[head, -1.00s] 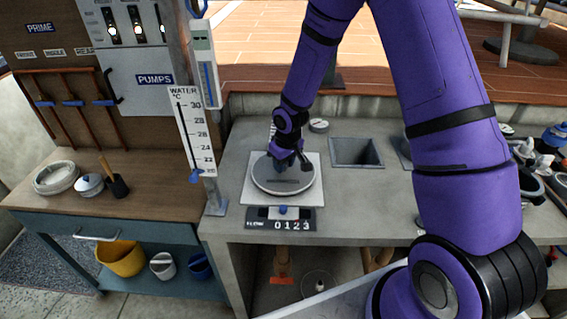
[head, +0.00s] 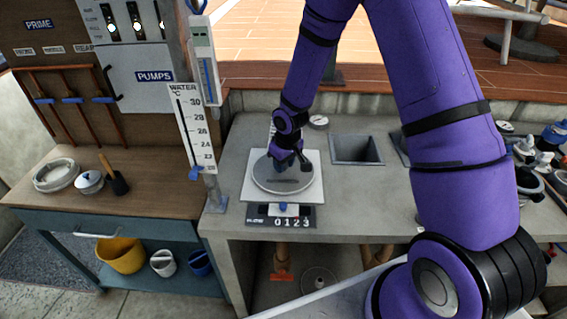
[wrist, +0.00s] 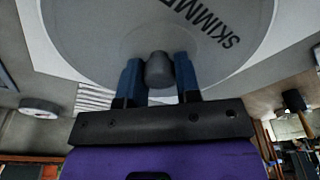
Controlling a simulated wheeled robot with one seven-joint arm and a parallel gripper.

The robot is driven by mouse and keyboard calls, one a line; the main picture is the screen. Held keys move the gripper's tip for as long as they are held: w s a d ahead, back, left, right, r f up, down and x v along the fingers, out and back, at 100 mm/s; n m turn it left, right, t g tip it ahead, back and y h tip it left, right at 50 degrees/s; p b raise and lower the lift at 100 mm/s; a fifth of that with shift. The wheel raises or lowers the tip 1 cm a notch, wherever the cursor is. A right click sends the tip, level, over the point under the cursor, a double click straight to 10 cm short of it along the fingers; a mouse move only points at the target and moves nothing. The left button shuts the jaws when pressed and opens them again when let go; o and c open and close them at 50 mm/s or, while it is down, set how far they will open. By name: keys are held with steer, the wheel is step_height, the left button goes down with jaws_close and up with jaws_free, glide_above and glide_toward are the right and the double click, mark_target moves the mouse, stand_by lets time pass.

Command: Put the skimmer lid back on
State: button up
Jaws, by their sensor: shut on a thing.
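The skimmer lid (head: 268,182) is a round grey disc with dark lettering. It lies over a white square plate (head: 315,196) on the grey counter, roughly centred, and looks about level. My gripper (head: 288,162) is above the lid, pointing down at it. In the wrist view the blue fingers of my gripper (wrist: 159,82) are on both sides of the grey knob (wrist: 159,68) and shut on it. The lid (wrist: 95,35) fills the top of that view, with part of the word SKIMMER. I cannot tell whether its rim touches the plate.
A square opening (head: 356,149) is in the counter to the right, beside a small round gauge (head: 318,121). A thermometer board (head: 192,135) stands close at the left. A counter reading 0123 (head: 281,217) is at the front edge. Loose fittings (head: 527,150) crowd the far right.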

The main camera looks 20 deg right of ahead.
steer(key=shift+f, duration=0.25)
stand_by(0.4)
steer(key=o, duration=1.3)
steer(key=shift+r, duration=0.1)
steer(key=shift+r, duration=2.4)
steer(key=shift+r, duration=2)
